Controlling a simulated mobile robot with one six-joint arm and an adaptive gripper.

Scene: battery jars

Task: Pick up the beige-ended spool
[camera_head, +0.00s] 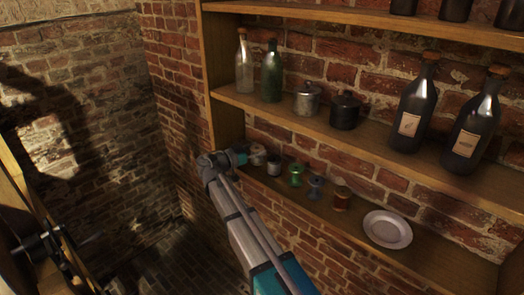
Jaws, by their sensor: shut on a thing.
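My arm reaches up from the bottom of the view to the lower shelf. My gripper (243,155) is at the left end of that shelf, small and dark in the picture, and its fingers are hard to make out. It is shut on the pale, beige-ended spool (258,154), which shows just right of it. The spool is at about shelf height; I cannot tell whether it touches the board. A greyish-white spool (274,164) stands close to its right. A green spool (296,174), a blue spool (315,186) and a brown, orange-toned spool (341,198) follow along the row.
A white plate (388,229) lies right of the spools on the lower shelf (440,262). The shelf above (290,118) holds bottles and two lidded pots, a grey one (307,99) and a dark one (345,110). A wooden side post (222,60) and brick wall bound the left.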

